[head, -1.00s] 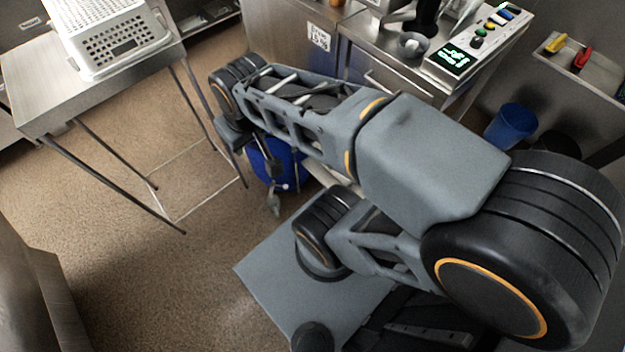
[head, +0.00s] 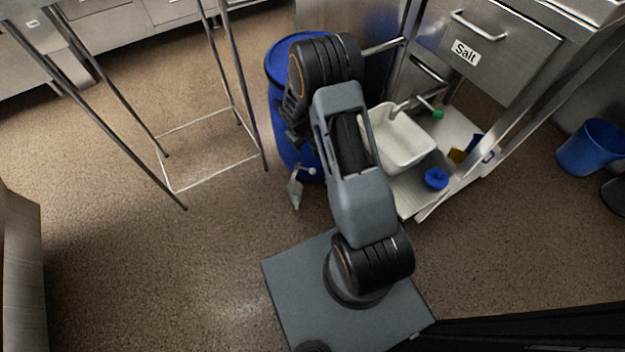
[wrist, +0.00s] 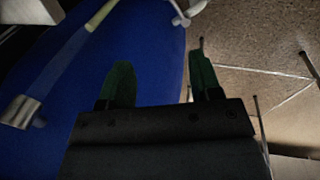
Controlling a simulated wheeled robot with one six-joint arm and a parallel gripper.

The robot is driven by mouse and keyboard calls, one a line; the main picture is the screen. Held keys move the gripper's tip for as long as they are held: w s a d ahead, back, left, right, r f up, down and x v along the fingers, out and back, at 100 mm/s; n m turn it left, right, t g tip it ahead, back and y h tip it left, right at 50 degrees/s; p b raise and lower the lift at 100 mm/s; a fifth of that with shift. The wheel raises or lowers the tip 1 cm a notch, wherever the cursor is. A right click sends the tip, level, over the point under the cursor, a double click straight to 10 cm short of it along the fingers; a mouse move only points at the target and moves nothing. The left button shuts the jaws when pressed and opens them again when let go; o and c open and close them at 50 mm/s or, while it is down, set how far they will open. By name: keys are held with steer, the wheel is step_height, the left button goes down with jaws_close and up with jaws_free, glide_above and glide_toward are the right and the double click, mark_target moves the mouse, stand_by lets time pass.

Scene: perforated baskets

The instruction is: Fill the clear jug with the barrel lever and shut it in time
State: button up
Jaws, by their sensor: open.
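The blue barrel (head: 282,120) stands on the floor, partly hidden behind my arm in the head view. A pale tap with a lever (head: 300,172) sticks out low on its front, above a grey spout piece (head: 294,192). In the wrist view the barrel (wrist: 150,60) fills the left and middle, with a pale tap part (wrist: 187,12) at the top. My gripper (wrist: 160,82) is open, its two green-tipped fingers apart and nothing between them. The tap part lies beyond the fingertips. I cannot make out the clear jug in either view.
A thin-legged metal table (head: 240,90) stands left of the barrel. To the right is a steel unit with a drawer labelled Salt (head: 466,53), a low shelf with a white tub (head: 398,138), and a blue bin (head: 590,148).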

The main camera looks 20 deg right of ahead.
mark_target(312, 169)
steer(key=b+x, duration=0.2)
steer(key=x, duration=0.5)
steer(key=b+x, duration=0.2)
steer(key=x, duration=0.5)
steer(key=s+a+b+x, duration=0.1)
steer(key=b+x, duration=0.1)
steer(key=x, duration=0.5)
steer(key=shift+f+b, duration=0.15)
steer(key=shift+b, duration=0.25)
steer(key=shift+c, duration=0.4)
jaws_close()
